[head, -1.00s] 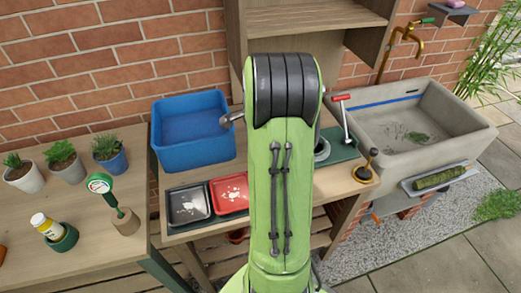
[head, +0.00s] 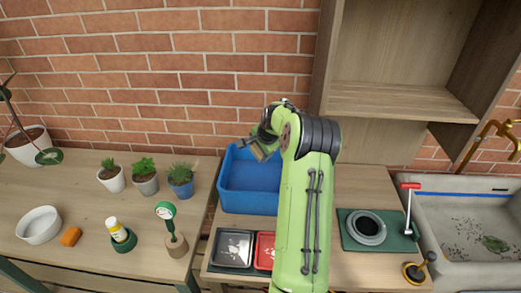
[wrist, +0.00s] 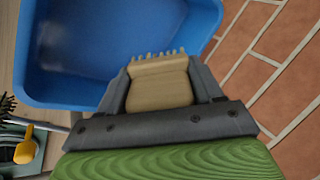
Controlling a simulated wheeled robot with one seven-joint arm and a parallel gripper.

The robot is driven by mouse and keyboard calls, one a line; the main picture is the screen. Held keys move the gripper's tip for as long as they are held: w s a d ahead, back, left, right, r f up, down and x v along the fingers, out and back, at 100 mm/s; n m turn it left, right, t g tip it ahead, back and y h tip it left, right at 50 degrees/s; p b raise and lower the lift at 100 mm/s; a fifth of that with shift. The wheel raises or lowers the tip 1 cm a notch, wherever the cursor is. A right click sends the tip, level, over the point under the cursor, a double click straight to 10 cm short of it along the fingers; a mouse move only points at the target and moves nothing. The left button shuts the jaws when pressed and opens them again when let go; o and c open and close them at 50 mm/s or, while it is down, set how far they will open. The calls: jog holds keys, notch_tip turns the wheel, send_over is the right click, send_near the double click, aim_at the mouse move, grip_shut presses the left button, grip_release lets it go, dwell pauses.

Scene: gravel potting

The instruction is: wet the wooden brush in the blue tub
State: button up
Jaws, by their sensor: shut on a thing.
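The wooden brush (wrist: 158,92) is pale, with a row of short bristles at its far end. My gripper (wrist: 160,80) is shut on it, one finger on each side, in the wrist view. The blue tub (head: 247,204) stands on the bench against the brick wall. In the head view my gripper (head: 264,143) is above the tub's back right part. In the wrist view the bristles point toward the blue tub (wrist: 190,22), near its rim. I cannot tell whether they touch anything. My arm hides the tub's right side in the head view.
A black tray (head: 233,249) and a red tray (head: 264,251) lie in front of the tub. Potted plants (head: 181,181) stand to its left. A wooden shelf (head: 400,100) rises at the right, above a green mat (head: 350,240) and the stone sink (head: 470,220).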

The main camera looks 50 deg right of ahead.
notch_tip(320, 180, down, 10)
jog(key=b, duration=0.6)
jog(key=shift+r, duration=0.15)
jog(key=shift+r, duration=0.1)
jog(key=shift+r+p, duration=3.3)
jog(key=shift+r, duration=1.45)
notch_tip(320, 180, up, 4)
jog(key=p, duration=0.3)
jog(key=shift+r, duration=0.15)
jog(key=shift+f, duration=0.2)
